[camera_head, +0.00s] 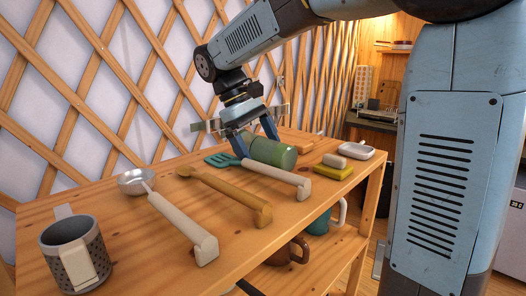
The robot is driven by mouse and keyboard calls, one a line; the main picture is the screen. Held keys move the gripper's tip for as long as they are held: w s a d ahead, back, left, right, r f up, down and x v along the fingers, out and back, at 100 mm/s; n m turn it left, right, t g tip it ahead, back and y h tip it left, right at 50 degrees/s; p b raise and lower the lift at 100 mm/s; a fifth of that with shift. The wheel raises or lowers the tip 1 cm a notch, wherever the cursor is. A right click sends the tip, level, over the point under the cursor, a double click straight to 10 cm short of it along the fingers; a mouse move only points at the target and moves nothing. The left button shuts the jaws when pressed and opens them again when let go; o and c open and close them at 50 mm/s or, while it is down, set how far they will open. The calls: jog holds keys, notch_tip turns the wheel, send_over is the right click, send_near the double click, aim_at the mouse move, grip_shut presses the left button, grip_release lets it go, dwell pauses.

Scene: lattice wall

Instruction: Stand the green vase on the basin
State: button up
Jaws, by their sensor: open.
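The green vase (272,152) lies on its side on the wooden shelf top, behind the handle of a teal spatula. My gripper (257,147) points down at it with its jaws open. One finger is at the vase's left end and the other is over its upper far side. I cannot tell whether either finger touches it. The fingers hide part of the vase. I cannot make out a basin for certain; a small white dish (349,150) sits at the shelf's right end.
A teal spatula (222,159), a wooden spoon (228,194) and a ladle (184,225) lie in front of the vase. A grey mug (75,255) stands at the near left. A yellow sponge (333,172) lies right. Lattice wall behind; mugs on the lower shelf.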

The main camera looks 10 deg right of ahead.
jog(key=shift+f, duration=0.1)
jog(key=shift+c, duration=0.2)
jog(key=c, duration=1.3)
